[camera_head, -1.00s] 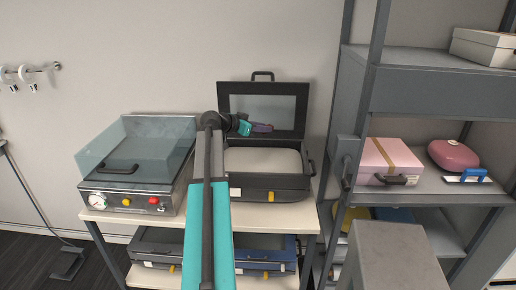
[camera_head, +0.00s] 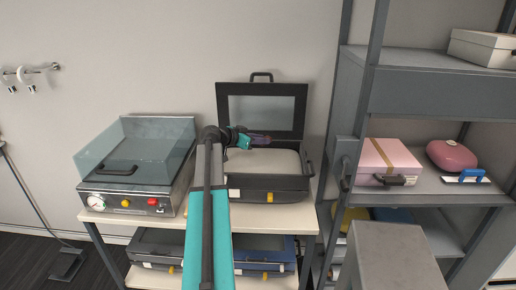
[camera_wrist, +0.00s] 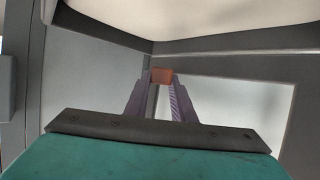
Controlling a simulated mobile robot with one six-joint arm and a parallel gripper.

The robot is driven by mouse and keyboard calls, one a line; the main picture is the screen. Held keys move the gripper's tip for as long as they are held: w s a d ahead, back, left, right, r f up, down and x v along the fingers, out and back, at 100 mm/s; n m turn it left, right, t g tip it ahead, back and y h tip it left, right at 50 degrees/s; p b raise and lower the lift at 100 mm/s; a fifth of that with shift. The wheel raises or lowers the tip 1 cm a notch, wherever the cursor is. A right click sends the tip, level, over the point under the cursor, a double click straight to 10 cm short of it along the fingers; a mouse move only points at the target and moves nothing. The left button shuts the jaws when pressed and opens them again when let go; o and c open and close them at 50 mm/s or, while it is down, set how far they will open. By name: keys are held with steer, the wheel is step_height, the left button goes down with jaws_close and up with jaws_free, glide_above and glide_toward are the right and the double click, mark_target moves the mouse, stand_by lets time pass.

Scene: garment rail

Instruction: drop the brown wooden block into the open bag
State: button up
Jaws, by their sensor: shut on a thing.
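My gripper (camera_head: 266,139) reaches over an open dark case (camera_head: 272,196) and in front of its raised lid. In the wrist view, the purple fingers (camera_wrist: 160,84) are shut on a small brown wooden block (camera_wrist: 161,75) at their tips. The block is too small to make out clearly in the head view. The case has a pale interior (camera_head: 265,163) and a lid with a grey panel (camera_head: 262,112). In the wrist view, the pale surface (camera_wrist: 220,20) lies at the top. I see no other thing that looks like an open bag.
A machine with a clear cover (camera_head: 140,160) stands left of the case on the same table. More cases (camera_head: 262,250) lie on the shelf below. A grey rack (camera_head: 428,98) on the right holds a pink box (camera_head: 388,160) and a pink pouch (camera_head: 452,155).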

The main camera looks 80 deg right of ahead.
steer(key=shift+f, duration=0.5)
steer(key=o, duration=1.1)
steer(key=shift+w, duration=0.1)
steer(key=b+v, duration=0.4)
steer(key=v, duration=0.9)
steer(key=shift+a+r, duration=0.2)
steer(key=shift+a, duration=0.15)
steer(key=shift+r, duration=0.1)
